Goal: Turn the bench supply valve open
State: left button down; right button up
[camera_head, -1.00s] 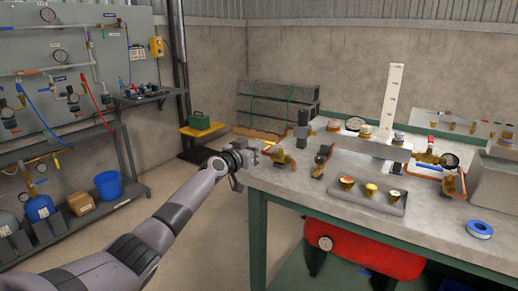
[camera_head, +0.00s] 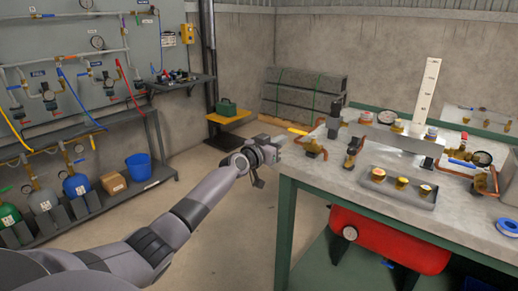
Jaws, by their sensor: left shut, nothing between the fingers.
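The bench supply valve (camera_head: 313,148) appears to be the brass valve on copper pipe at the left end of the bench. Its yellow lever (camera_head: 298,131) points left, toward the bench's left edge. My left gripper (camera_head: 284,143) is just left of the valve, at the bench edge and close to the lever. It is shut with nothing between its fingers. I cannot tell whether it touches the lever. My right gripper is not in view.
The grey bench top (camera_head: 330,172) carries a dark fitting (camera_head: 353,150), a tray of brass fittings (camera_head: 400,192), an upright white ruler (camera_head: 427,90) and blue tape (camera_head: 508,226). A red tank (camera_head: 390,240) lies below. Open floor lies left, before a cylinder rack (camera_head: 90,210).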

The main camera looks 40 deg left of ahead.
pick_arm(q)
jog(key=s+p, duration=0.2)
jog(key=s, duration=0.6)
jog(key=shift+d+p, duration=0.25)
jog(key=shift+p, duration=0.05)
jog(key=shift+f, duration=0.1)
jog(key=s+d+f+m+g+h+p, duration=0.1)
jog(key=s+d+f+g+p, duration=0.1)
jog(key=s+d+f, duration=0.4)
jog(key=s+d+f+m+g+h+p, duration=0.1)
jog(key=s+d+f+g, duration=0.1)
jog(key=s+d+f, duration=0.4)
jog(key=s+d+f+g+p, duration=0.1)
jog(key=s+d+f, duration=0.3)
jog(key=s+d, duration=0.3)
jog(key=s+d+f+g+p, duration=0.2)
jog(key=s+d+f, duration=0.2)
jog(key=s+d, duration=0.3)
jog(key=s, duration=0.4)
jog(key=shift+d+f+m+g+h+p, duration=0.2)
jog(key=shift+d+m+g+h+p, duration=0.05)
jog(key=shift+m+g+h+p, duration=0.05)
